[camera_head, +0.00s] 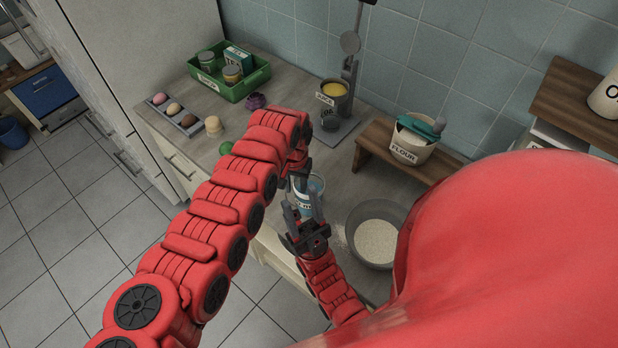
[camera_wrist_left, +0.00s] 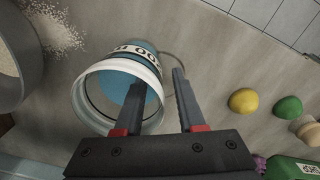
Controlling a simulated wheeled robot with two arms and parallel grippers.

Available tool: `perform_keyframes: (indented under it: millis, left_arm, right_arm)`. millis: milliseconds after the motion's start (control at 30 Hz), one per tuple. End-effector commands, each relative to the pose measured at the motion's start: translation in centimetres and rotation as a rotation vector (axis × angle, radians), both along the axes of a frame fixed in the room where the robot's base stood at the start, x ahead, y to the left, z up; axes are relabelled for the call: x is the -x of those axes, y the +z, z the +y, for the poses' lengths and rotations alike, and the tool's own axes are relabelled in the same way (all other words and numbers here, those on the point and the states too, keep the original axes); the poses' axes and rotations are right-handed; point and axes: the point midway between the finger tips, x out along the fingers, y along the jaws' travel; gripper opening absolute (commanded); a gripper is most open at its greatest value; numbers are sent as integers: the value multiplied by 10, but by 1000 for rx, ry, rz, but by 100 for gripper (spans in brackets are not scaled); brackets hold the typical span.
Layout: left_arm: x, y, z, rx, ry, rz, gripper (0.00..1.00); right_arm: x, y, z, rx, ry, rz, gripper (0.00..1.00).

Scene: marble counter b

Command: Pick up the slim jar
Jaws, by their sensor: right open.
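A blue jar with a white rim and a pale label stands on the counter between my two grippers (camera_head: 313,185). In the left wrist view the jar (camera_wrist_left: 115,70) shows its wide mouth toward the camera. My left gripper (camera_wrist_left: 160,85) is open; one finger overlaps the jar's mouth and the other lies to the right of its rim. I cannot tell whether the fingers touch it. In the head view my left arm hides part of the jar. My right gripper (camera_head: 304,208) is open, its fingers pointing toward the jar from the front.
A grey bowl of flour (camera_head: 377,240) sits just right of the jar. A green crate (camera_head: 262,80) with jars and a box stands at the back left. A wooden riser (camera_head: 372,150) carries a flour tub (camera_head: 412,148). A green ball (camera_head: 225,148) lies left of my left arm.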

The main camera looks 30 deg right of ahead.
Motion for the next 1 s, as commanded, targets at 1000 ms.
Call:
perform_keyframes:
  millis: [1000]
  left_arm:
    - [0, 2, 0, 1, 0, -1, 0]
  right_arm:
    - [0, 1, 0, 0, 0, 0, 49]
